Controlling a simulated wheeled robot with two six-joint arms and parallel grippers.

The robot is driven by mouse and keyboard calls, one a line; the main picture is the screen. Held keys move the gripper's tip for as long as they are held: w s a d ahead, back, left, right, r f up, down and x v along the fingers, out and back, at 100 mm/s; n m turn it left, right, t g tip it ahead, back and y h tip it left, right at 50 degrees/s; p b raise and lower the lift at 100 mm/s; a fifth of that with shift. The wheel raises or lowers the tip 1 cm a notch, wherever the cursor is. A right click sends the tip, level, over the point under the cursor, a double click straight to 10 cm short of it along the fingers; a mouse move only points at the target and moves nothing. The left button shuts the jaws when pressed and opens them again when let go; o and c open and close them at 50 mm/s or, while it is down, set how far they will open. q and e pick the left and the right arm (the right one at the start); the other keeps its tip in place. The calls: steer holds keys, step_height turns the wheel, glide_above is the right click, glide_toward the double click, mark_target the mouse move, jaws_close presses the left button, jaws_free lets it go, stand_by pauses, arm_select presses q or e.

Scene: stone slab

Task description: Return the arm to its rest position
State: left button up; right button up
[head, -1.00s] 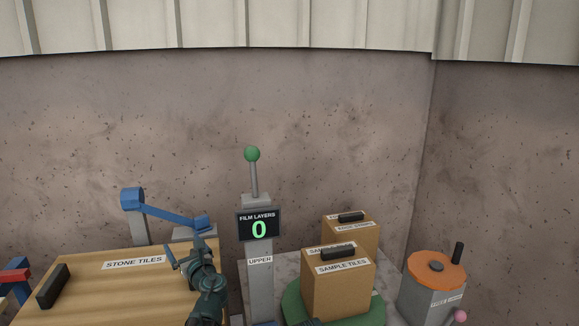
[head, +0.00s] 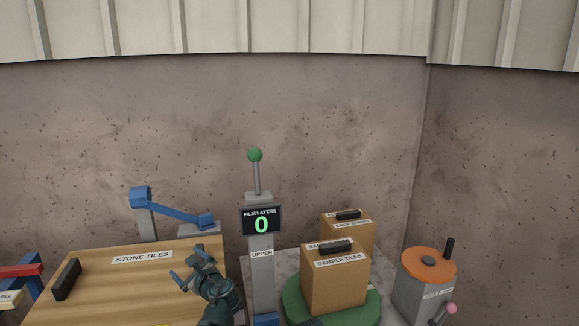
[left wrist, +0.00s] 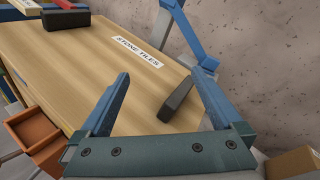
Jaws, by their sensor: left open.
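My left arm enters the head view from the bottom. Its dark green gripper with blue fingers (head: 187,264) is open and empty, over the right end of the wooden box labelled STONE TILES (head: 120,285). In the left wrist view the two blue fingers (left wrist: 158,76) stand wide apart with the box top (left wrist: 100,55) beyond them. A black handle (left wrist: 178,101) on the box shows between the fingers; whether they touch it is unclear, but they are not closed on it. The box's other black handle (head: 67,279) is at its left end. My right gripper is not identifiable.
A grey post with a FILM LAYERS display (head: 261,220) reading 0 and a green-knobbed lever (head: 255,156) stands right of the gripper. A blue hinged arm (head: 170,210) is behind the box.

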arm_select(q)
steer(key=s+d+f+n+g+h+p, duration=0.4)
steer(key=s+d+n+g, duration=0.2)
steer(key=s+d+n, duration=0.3)
steer(key=s+d+f+n+g+h+p, duration=0.3)
steer(key=s+d+n+g+h+p, duration=0.2)
steer(key=s+d+n, duration=0.4)
steer(key=s+d+g, duration=0.1)
steer(key=s+d, duration=0.4)
steer(key=s, duration=0.4)
steer(key=shift+f+n+h+p, duration=0.3)
steer(key=shift+f+n, duration=0.05)
steer(key=shift+n, duration=0.05)
